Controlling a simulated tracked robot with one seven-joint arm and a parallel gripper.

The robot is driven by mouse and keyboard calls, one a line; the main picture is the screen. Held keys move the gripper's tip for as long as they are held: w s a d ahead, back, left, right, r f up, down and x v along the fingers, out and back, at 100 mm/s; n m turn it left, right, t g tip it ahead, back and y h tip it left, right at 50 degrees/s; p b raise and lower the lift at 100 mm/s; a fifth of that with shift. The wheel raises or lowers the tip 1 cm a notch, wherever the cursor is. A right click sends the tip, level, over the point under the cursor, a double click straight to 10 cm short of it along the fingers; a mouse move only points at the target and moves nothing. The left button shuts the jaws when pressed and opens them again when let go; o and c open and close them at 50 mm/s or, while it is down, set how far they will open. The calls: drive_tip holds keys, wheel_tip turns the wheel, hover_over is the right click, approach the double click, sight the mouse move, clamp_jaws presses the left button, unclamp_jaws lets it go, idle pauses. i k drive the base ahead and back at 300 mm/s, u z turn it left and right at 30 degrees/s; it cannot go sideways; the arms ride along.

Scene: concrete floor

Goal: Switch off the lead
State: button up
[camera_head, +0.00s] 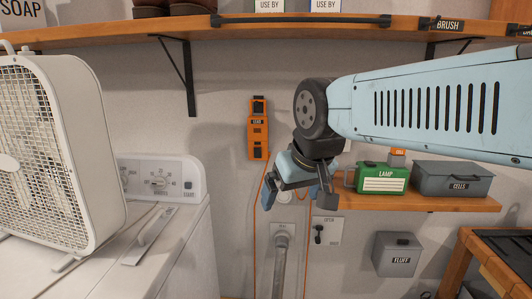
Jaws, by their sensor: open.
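The lead is an orange multi-socket block (258,138) fixed upright on the back wall, with a small dark label near its top and dark fittings on its face. An orange cable runs down from it. The position of any switch on it is too small to tell. My gripper (296,205) is in front of the wall, below and to the right of the block and apart from it. Its jaws point down and are open, with nothing seen between them. My blue arm comes in from the right.
A white box fan (62,150) stands on a white machine (160,183) at left. A wooden shelf (300,30) runs above the block. A lower shelf (440,202) at right holds a green lamp box (381,178) and a grey cells box (453,178). A wall switch plate (327,231) is below my gripper.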

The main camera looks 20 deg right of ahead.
sight(258, 151)
drive_tip(key=z, duration=0.7)
drive_tip(key=k, duration=0.65)
drive_tip(key=u, duration=0.45)
drive_tip(key=i, duration=1)
drive_tip(key=z, duration=0.05)
